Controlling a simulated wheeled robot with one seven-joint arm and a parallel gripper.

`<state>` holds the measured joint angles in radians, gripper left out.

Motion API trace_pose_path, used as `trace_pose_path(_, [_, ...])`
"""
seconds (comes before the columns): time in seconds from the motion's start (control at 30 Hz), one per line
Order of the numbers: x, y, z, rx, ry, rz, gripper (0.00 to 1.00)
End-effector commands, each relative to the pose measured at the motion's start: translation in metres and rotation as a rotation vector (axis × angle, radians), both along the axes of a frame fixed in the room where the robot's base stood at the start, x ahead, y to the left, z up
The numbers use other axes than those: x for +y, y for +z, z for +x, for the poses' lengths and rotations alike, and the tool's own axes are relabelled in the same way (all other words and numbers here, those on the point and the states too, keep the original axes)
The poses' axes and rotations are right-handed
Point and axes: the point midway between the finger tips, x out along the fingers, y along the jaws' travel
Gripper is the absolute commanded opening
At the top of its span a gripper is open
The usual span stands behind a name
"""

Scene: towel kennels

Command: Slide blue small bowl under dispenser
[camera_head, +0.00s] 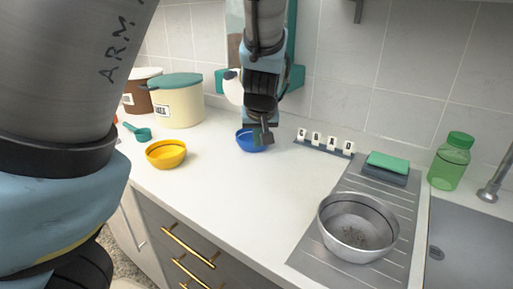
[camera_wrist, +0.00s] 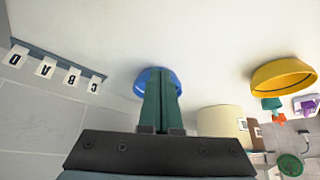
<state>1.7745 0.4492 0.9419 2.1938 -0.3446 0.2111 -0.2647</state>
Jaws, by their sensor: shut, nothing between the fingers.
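The small blue bowl (camera_head: 245,141) sits upright on the white counter near the wall, right of the yellow bowl. It also shows in the wrist view (camera_wrist: 141,84), partly hidden behind my fingers. My gripper (camera_head: 264,138) is shut and empty, pointing down at the bowl's right side in the head view. I cannot tell whether the fingertips touch it. In the wrist view the closed green fingers (camera_wrist: 160,78) overlap the bowl. A teal unit (camera_head: 297,77) on the wall behind my arm looks like the dispenser; my arm hides most of it.
A yellow bowl (camera_head: 166,154), teal scoop (camera_head: 139,133) and cream canister (camera_head: 178,106) stand left. Letter cards (camera_head: 325,142) line the wall at right. A metal bowl (camera_head: 357,228) stands on the drainboard by the sink (camera_head: 470,225). The front middle counter is clear.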

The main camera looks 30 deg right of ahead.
Motion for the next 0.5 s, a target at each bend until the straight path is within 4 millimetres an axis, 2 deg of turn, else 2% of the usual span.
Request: trace_pose_path(0.5, [-0.014, -0.072, 0.040, 0.002, 0.003, 0.004, 0.00])
